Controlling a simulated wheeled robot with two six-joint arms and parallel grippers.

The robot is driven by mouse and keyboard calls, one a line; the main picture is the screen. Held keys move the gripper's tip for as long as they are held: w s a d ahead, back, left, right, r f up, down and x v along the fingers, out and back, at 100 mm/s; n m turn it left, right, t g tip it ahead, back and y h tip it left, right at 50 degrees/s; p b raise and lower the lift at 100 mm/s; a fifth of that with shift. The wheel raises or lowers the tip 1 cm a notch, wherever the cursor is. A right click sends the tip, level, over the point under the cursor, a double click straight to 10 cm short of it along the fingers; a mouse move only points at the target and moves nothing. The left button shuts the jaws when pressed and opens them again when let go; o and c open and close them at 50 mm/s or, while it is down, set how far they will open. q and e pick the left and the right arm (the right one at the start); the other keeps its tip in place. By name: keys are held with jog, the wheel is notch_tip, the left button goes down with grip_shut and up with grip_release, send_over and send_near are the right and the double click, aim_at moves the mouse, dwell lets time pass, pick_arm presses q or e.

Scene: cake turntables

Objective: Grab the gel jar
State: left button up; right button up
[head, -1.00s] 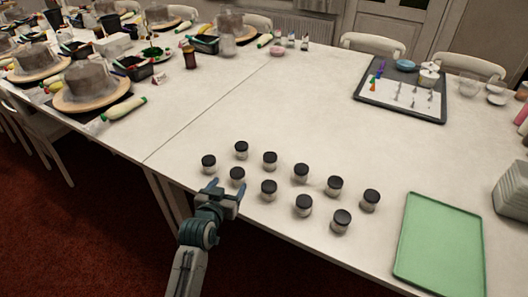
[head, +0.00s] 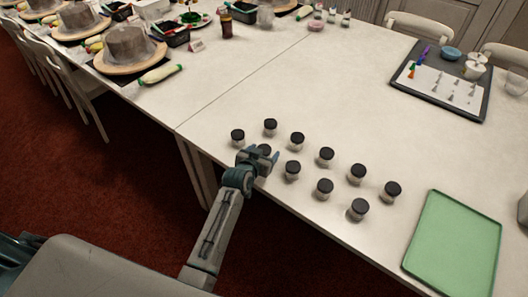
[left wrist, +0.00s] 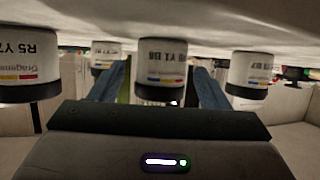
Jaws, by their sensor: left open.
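Several small clear gel jars with black lids stand in staggered rows on the white table, among them a front-row jar (head: 292,171). My left gripper (head: 260,156) is open at the table's front edge, around or just before the front-left jar (head: 264,149), which it partly hides. In the left wrist view, which looks upside down, a labelled jar reading "R5 Y1 B8" (left wrist: 162,62) shows between the two open blue fingers, with clear gaps on both sides; I cannot tell contact. Neighbouring jars stand left (left wrist: 28,65) and right (left wrist: 246,72). My right gripper is not in view.
A green tray (head: 455,245) lies right of the jars. A dark tray with a white sheet (head: 440,85) lies at the back right. Cake turntables (head: 130,55) stand at the far left. The table middle behind the jars is clear.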

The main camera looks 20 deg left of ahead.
pick_arm(q)
jog(key=shift+x, duration=1.15)
jog(key=c, duration=1.1)
